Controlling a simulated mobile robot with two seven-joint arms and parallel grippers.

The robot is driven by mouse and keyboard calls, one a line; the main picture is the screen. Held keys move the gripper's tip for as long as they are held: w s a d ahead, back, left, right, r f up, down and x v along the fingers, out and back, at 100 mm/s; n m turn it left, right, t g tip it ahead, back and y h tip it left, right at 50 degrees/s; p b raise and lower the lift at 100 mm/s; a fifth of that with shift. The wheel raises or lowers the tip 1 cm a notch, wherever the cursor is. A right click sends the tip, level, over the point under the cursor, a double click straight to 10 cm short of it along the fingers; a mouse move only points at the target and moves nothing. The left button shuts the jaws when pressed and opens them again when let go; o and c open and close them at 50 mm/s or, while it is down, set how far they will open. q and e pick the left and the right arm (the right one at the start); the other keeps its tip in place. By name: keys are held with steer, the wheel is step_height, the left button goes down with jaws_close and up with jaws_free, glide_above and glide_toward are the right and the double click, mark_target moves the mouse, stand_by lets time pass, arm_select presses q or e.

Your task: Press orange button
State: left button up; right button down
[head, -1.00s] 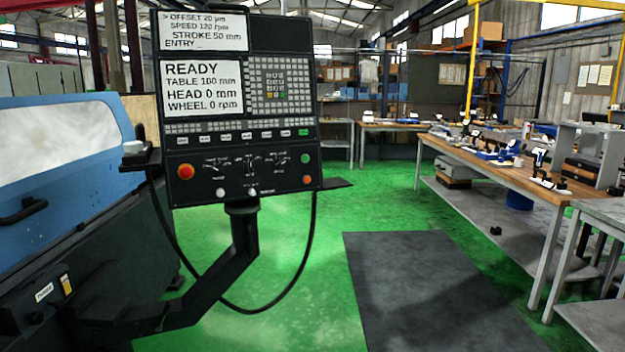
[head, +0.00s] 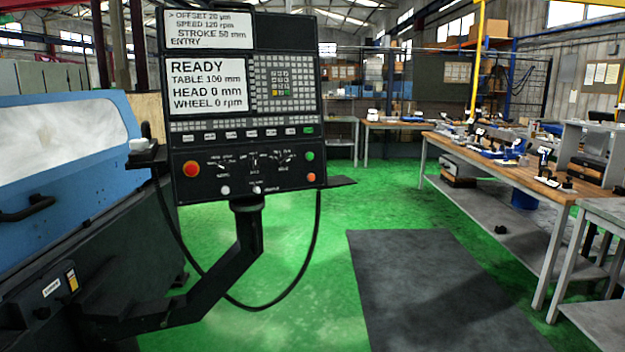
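The control panel (head: 200,127) is a dark upright box on a black bent arm, left of the middle in the head view. A smaller orange button (head: 311,177) sits at the lower right corner, just below a green button (head: 310,156). Two white buttons are near the bottom edge. The upper screen lists offset, speed and stroke; the lower screen (head: 207,86) reads READY. Neither of my grippers is in view.
A blue machine (head: 140,165) with a pale window stands at the left. A black cable hangs below the panel. A dark mat (head: 430,290) lies on the green floor, which is clear before the panel. Wooden-topped workbenches (head: 530,180) with tools stand at the right.

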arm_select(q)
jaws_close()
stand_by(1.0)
